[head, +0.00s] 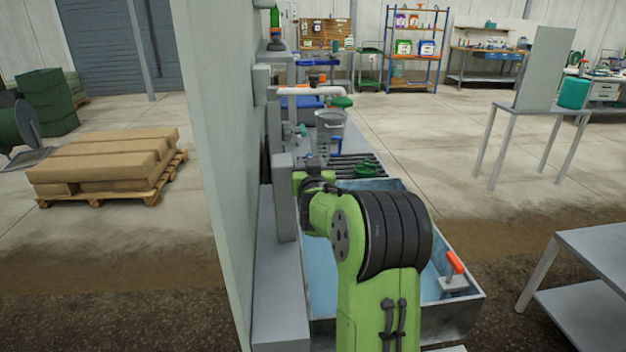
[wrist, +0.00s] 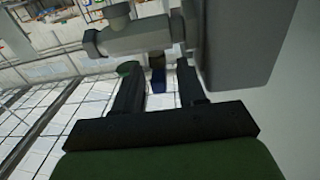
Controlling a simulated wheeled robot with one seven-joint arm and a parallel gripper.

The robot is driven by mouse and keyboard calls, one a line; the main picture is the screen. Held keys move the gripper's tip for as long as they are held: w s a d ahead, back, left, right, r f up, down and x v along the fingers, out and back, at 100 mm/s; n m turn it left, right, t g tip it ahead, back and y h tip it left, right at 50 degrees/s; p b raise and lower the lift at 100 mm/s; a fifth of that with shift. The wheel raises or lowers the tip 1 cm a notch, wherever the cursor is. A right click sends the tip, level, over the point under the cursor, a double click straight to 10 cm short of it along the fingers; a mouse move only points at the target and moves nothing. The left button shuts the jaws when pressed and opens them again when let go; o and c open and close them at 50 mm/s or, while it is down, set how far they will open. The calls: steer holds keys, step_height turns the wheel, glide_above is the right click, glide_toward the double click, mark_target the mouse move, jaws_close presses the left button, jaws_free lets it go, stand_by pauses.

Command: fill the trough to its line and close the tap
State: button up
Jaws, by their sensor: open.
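The metal trough (head: 450,318) stands below and beyond my arm in the head view, with blue water (head: 321,275) in it. My arm hides much of the trough, and I cannot make out its fill line. A grey tap-like fitting (wrist: 135,38) crosses the wrist view just past the fingertips, beside a large grey block (wrist: 235,40). My gripper (wrist: 157,68) is open, with its two dark fingers apart and pointing toward the fitting. I cannot tell whether they touch it. In the head view the arm mostly hides the gripper.
An orange-handled piece (head: 454,263) sits at the trough's right edge. A grey bucket (head: 331,125) and a slatted rack (head: 345,165) are beyond the trough. A pale wall (head: 222,150) stands close on the left. A grey table (head: 598,250) is at the right; floor lies open between.

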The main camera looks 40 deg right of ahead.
steer(key=v, duration=1.3)
steer(key=shift+s+b, duration=0.15)
steer(key=shift+b, duration=0.15)
steer(key=shift+a, duration=0.1)
steer(key=shift+a, duration=0.1)
